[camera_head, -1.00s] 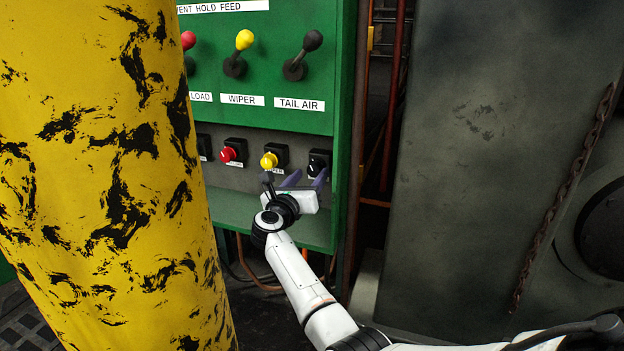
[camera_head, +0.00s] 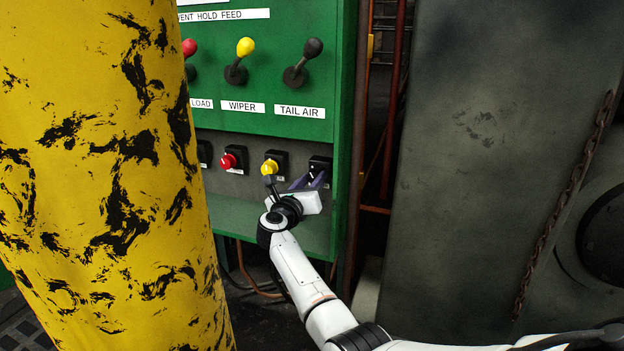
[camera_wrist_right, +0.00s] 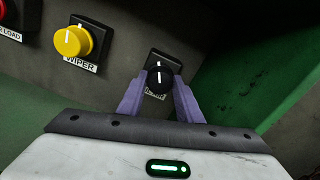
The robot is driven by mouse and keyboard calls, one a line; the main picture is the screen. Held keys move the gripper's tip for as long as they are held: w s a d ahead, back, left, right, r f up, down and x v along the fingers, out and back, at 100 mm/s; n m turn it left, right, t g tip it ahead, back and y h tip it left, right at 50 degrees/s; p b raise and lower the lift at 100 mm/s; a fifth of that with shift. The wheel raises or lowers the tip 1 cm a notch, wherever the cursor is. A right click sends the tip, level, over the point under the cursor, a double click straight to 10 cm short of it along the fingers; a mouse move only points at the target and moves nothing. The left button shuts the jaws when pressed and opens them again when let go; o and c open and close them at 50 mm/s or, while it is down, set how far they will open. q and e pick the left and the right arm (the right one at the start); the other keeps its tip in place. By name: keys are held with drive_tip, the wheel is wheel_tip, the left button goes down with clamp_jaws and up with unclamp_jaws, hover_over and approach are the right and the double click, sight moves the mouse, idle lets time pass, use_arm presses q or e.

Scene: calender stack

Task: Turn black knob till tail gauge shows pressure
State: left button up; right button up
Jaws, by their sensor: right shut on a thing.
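The black knob (camera_wrist_right: 158,77) is on a black square plate at the right end of the knob row. In the head view its plate (camera_head: 320,163) shows, with the knob partly hidden by my fingers. My right gripper (camera_head: 312,178) reaches it from below. In the right wrist view its two purple fingers (camera_wrist_right: 160,95) are on either side of the knob, shut on it. The white mark on the knob points up. The tail gauge is not visible in these frames. My left gripper is not in view.
A yellow knob (camera_head: 270,167) and a red knob (camera_head: 230,160) sit left of the black one. Above are levers, including the black TAIL AIR lever (camera_head: 303,62). A yellow column (camera_head: 100,190) blocks the left side. A grey metal mass (camera_head: 470,150) stands at right.

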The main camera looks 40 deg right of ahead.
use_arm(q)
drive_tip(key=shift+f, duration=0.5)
use_arm(e)
drive_tip(key=o, duration=1)
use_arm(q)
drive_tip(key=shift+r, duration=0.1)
use_arm(e)
drive_tip(key=shift+o, duration=0.2)
drive_tip(key=shift+a, duration=0.1)
drive_tip(key=shift+p+v, duration=0.5)
drive_tip(key=shift+v, duration=0.55)
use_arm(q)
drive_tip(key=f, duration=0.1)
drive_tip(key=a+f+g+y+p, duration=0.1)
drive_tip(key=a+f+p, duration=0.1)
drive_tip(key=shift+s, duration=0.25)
use_arm(e)
drive_tip(key=v, duration=0.8)
